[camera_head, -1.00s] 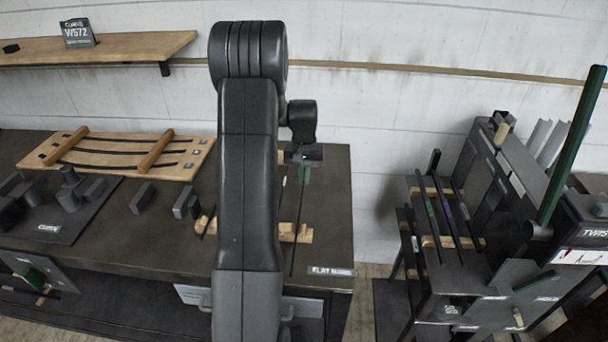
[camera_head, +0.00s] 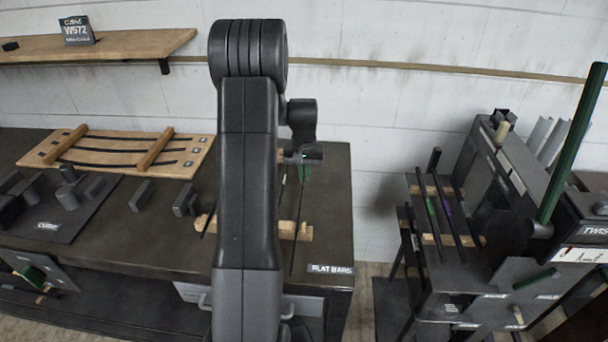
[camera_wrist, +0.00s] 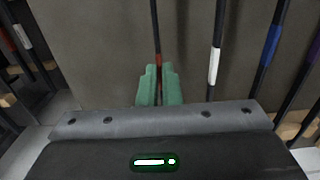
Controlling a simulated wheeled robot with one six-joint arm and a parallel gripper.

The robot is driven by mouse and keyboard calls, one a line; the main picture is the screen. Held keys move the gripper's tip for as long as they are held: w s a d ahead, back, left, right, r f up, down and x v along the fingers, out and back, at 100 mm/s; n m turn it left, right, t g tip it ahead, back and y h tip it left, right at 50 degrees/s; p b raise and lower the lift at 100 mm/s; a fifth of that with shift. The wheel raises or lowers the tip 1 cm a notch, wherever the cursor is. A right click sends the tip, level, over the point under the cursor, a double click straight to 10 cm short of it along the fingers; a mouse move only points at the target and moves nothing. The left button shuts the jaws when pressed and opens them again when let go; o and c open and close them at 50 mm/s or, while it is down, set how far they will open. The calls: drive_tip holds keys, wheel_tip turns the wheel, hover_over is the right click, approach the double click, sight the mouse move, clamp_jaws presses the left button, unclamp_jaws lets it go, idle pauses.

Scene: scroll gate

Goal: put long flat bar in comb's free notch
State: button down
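My gripper (camera_wrist: 158,88) has two green fingers, close together on either side of a thin dark bar with a red band (camera_wrist: 157,45); the gap is about as narrow as the bar. In the head view my gripper (camera_head: 303,165) is over the far part of the bench, partly behind my arm. A long thin dark bar (camera_head: 297,235) runs from below it across a notched wooden support (camera_head: 303,231). On the right rack, two wooden strips (camera_head: 452,240) carry several dark bars with coloured bands. I cannot tell which support is the comb, and no free notch is clear.
A "FLAT BARS" label (camera_head: 331,269) is at the bench's front right corner. A floor gap separates the bench from the right rack, where a tall green post (camera_head: 572,145) rises. A wooden curved-bar board (camera_head: 118,153) and dark blocks (camera_head: 140,196) are on the left.

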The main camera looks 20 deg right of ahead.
drive_tip(key=shift+f, duration=0.1)
drive_tip(key=c, duration=1.5)
unclamp_jaws()
drive_tip(key=shift+c, duration=0.2)
wheel_tip(320, 180, up, 14)
drive_tip(key=b, duration=0.1)
drive_tip(key=shift+f, duration=0.2)
wheel_tip(320, 180, down, 14)
drive_tip(key=shift+r+p, duration=0.25)
drive_tip(key=shift+p, duration=0.3)
drive_tip(key=shift+r, duration=0.15)
